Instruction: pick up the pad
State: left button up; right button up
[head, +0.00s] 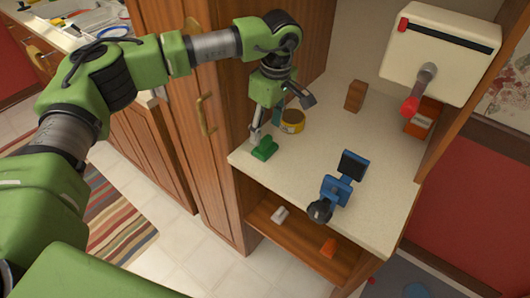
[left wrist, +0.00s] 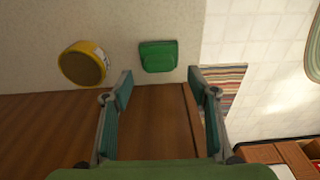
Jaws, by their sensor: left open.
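The pad (head: 264,149) is a small green piece lying on the pale counter (head: 330,130) near its front left edge. In the left wrist view the pad (left wrist: 158,56) lies just beyond the fingertips, in line with the gap between them. My left gripper (head: 265,132) points down over the counter right by the pad. In the left wrist view its fingers (left wrist: 160,78) are spread wide with nothing between them. I cannot tell the exact height of the fingertips above the counter. My right gripper is not in view.
A yellow tub (head: 292,121) stands close behind the pad, and also shows in the left wrist view (left wrist: 83,64). A tall wooden cabinet (head: 225,130) borders the counter at left. A blue device (head: 337,190) and brown block (head: 355,96) stand farther right. Counter between them is clear.

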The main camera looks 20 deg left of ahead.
aim_at(265, 139)
pick_arm(q)
jog(key=f, duration=0.1)
jog(key=f+b, duration=0.1)
jog(key=f, duration=0.1)
jog(key=f+b, duration=0.1)
jog(key=shift+w+a+f, duration=0.1)
jog(key=shift+a+f, duration=0.1)
jog(key=shift+a, duration=0.05)
jog(key=shift+w+f+b, duration=0.1)
jog(key=shift+f+b, duration=0.2)
jog(key=shift+f, duration=0.1)
jog(key=shift+c, duration=0.7)
jog(key=shift+r, duration=0.1)
jog(key=c, duration=1.1)
jog(key=shift+o, duration=0.2)
jog(key=shift+r, duration=0.1)
